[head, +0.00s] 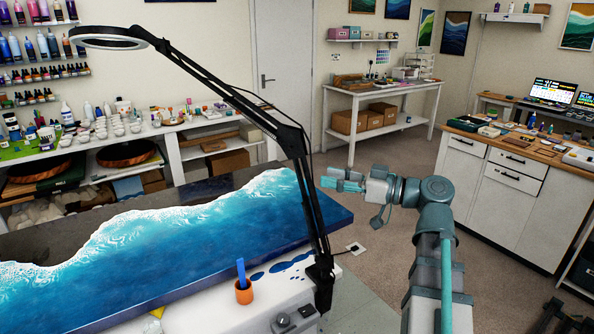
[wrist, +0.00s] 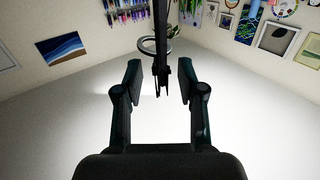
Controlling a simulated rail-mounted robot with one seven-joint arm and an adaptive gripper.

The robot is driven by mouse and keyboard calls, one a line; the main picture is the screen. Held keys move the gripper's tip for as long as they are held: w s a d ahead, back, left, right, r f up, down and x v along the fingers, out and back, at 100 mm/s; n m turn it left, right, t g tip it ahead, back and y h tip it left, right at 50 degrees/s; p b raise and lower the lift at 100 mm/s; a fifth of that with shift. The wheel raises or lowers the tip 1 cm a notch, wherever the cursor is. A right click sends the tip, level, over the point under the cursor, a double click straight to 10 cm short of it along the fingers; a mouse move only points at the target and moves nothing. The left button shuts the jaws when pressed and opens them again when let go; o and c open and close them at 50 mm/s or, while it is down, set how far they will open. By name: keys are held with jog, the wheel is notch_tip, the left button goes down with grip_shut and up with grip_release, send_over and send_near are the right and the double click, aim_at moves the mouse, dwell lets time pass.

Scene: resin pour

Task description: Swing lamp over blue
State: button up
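The black lamp has a ring head (head: 108,38) at the upper left, above the dark far-left part of the panel. Its long jointed arm (head: 222,88) runs down to a clamp at the bench's front right corner. The blue resin (head: 190,240) covers much of the panel, with white foam along its far edge. My gripper (head: 336,183) is just right of the lamp's lower arm. In the wrist view my gripper (wrist: 160,82) is open. The lamp arm (wrist: 159,40) appears between its fingers, with the ring head (wrist: 155,46) beyond; contact is not clear.
An orange cup (head: 244,292) with a blue stick stands on the white front surface by blue spills (head: 280,267). A control box (head: 295,318) is beside the clamp. Bottle-filled shelves (head: 40,60) line the left wall. Open floor (head: 385,225) lies right of the panel.

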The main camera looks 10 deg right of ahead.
aim_at(305, 173)
jog(key=p+x, duration=0.2)
jog(key=x, duration=0.7)
grip_shut()
jog(key=shift+a, duration=0.1)
